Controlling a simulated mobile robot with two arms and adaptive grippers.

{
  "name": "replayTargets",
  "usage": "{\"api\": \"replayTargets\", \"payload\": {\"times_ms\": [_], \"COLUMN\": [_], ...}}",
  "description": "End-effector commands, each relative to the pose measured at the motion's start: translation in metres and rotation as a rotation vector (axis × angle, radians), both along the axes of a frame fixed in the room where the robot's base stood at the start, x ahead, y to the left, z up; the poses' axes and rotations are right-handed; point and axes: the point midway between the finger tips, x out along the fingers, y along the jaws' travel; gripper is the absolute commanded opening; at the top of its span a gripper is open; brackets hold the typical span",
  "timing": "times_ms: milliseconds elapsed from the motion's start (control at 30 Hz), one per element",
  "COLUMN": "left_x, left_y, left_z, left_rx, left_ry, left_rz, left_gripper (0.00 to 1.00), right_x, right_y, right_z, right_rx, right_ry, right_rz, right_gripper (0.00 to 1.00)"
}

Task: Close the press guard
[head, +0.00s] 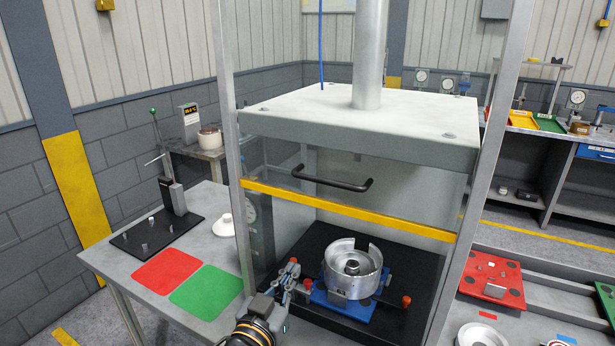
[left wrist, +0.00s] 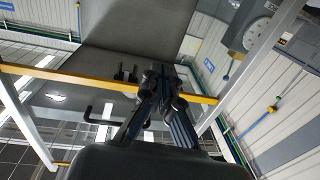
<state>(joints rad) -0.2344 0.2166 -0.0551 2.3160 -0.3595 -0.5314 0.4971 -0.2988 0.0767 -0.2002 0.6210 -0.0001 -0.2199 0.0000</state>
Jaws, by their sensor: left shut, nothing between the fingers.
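The press guard is a clear panel with a yellow bottom bar (head: 345,208) and a black handle (head: 331,179). It stands part-way up, with an open gap between the bar and the black press base (head: 325,318). My left gripper (head: 291,268) is shut and empty, below the yellow bar at the left of the gap, apart from the handle. In the left wrist view my left gripper (left wrist: 160,78) overlaps the yellow bar (left wrist: 60,77), with the handle (left wrist: 100,114) to its left. My right gripper is not in view.
A metal clutch part (head: 353,272) sits on a blue pallet (head: 340,302) inside the press. Press frame posts flank the opening. A side table at left bears a red mat (head: 166,270) and a green mat (head: 206,292). A red pallet (head: 493,281) lies at right.

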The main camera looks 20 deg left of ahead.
Motion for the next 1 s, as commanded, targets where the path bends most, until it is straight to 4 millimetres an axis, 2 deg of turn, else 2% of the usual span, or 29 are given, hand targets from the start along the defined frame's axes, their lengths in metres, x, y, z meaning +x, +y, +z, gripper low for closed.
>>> {"api": "replayTargets", "payload": {"times_ms": [33,100,200,233,300,400,767,833,1000], "left_x": [-0.004,-0.015,-0.032,-0.036,-0.042,-0.044,-0.023,-0.008,0.024], "left_y": [-0.002,-0.007,-0.013,-0.014,-0.016,-0.018,-0.018,-0.018,-0.019], "left_z": [0.051,0.102,0.151,0.160,0.174,0.179,0.187,0.206,0.224], "left_rx": [-0.001,-0.005,-0.004,-0.004,-0.004,-0.004,0.000,-0.002,-0.004], "left_ry": [-0.131,-0.275,-0.415,-0.443,-0.485,-0.506,-0.506,-0.501,-0.498], "left_rz": [-0.019,-0.046,-0.082,-0.090,-0.103,-0.110,-0.109,-0.107,-0.106], "left_gripper": [0.00,0.00,0.00,0.00,0.00,0.00,0.00,0.00,0.00], "right_x": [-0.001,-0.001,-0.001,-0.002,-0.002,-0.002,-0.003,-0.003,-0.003], "right_y": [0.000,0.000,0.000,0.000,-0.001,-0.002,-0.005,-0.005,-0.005], "right_z": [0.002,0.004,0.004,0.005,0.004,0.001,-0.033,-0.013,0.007], "right_rx": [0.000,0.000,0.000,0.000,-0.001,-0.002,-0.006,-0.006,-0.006], "right_ry": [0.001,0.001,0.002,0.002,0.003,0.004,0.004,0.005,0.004], "right_rz": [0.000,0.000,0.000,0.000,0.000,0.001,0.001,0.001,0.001], "right_gripper": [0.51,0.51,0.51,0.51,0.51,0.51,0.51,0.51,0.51]}}
